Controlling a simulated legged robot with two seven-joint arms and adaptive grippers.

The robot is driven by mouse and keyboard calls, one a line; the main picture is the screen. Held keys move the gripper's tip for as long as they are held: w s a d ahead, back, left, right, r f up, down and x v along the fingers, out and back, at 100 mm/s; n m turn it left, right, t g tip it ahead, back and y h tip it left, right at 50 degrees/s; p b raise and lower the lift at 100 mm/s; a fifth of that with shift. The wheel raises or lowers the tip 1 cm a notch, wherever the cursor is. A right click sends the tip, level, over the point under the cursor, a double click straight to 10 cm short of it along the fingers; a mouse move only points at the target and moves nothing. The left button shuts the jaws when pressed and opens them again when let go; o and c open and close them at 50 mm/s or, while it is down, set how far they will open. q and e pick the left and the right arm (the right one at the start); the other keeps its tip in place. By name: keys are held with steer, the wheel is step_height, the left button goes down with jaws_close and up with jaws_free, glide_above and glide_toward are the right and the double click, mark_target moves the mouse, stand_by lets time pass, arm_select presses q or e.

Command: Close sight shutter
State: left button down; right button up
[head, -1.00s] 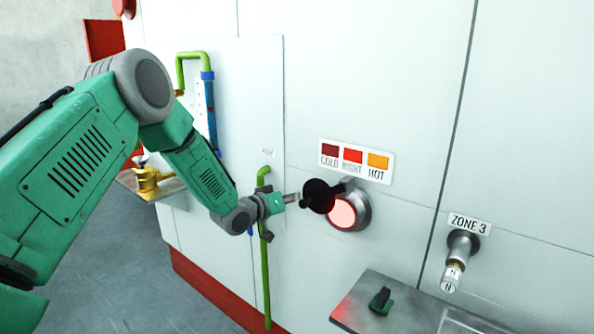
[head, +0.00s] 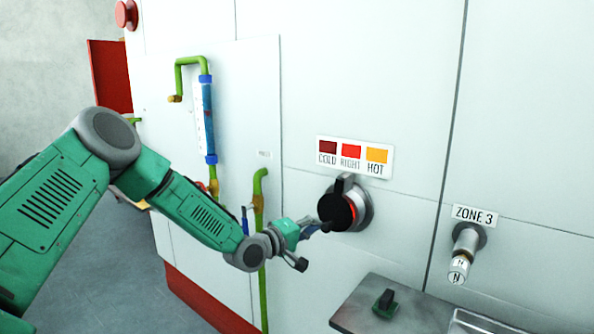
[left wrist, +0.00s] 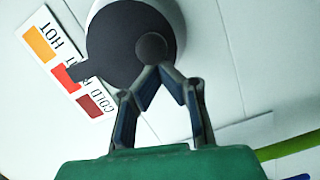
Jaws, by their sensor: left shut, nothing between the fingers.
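The sight port (head: 362,209) is a round grey metal ring on the white panel, under the COLD/RIGHT/HOT colour label (head: 355,157). Its black disc shutter (head: 336,211) covers most of the glowing glass, with a red sliver showing at the right. In the left wrist view the black shutter (left wrist: 118,48) hides the glass, and its round knob (left wrist: 151,46) is close ahead of the fingertips. My left gripper (head: 318,227) is shut and empty, its tips at the lower left edge of the shutter. It also shows in the left wrist view (left wrist: 158,68). My right gripper is not in view.
A ZONE 3 fitting (head: 463,250) sticks out to the right. Below it a metal shelf (head: 365,305) carries a dark green and black item (head: 386,303). Green pipes (head: 262,240) and a blue sight tube (head: 209,115) run along the panel at the left.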

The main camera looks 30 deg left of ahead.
arm_select(q)
steer(key=shift+d+f+n+b, duration=0.15)
steer(key=shift+d+n+b, duration=0.35)
steer(key=shift+d+n, duration=0.15)
steer(key=shift+a, duration=0.1)
steer(key=shift+a, duration=0.1)
steer(key=shift+d, duration=0.2)
